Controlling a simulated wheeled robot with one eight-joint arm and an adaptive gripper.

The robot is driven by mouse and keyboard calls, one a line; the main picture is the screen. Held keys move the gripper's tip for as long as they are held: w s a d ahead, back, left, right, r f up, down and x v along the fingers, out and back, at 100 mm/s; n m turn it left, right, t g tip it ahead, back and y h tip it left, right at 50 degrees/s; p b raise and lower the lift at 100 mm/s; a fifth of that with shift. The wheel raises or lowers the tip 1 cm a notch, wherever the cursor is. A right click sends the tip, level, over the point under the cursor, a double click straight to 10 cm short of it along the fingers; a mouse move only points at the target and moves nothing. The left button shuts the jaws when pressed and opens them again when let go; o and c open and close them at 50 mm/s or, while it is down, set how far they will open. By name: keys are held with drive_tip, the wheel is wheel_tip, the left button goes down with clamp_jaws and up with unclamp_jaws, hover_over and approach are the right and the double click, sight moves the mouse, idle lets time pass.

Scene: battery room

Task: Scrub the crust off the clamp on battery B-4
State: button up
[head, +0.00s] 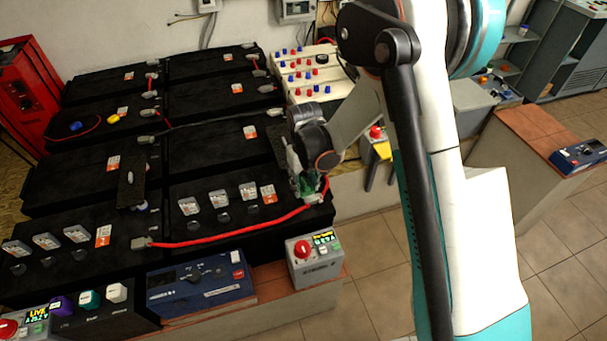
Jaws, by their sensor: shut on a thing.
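My gripper (305,186) reaches down over the right end of the front right black battery (240,232). It is shut on a small tool with a green part (311,183), mostly hidden by the fingers; I cannot tell its exact shape. A red cable (235,238) runs along this battery's front edge. Its right end meets a grey clamp (314,197) directly below my gripper, and its left end meets another grey clamp (141,243). I cannot tell whether the tool touches the right clamp, and any crust there is too small or hidden. No B-4 label is clearly readable on the battery.
Several more black batteries (100,85) fill the rack. A blue device (200,283) and a grey box with a red knob (315,260) stand along the front ledge. Tiled floor (375,255) is open at the right.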

drive_tip(key=shift+r+p, duration=0.65)
drive_tip(key=shift+r, duration=0.85)
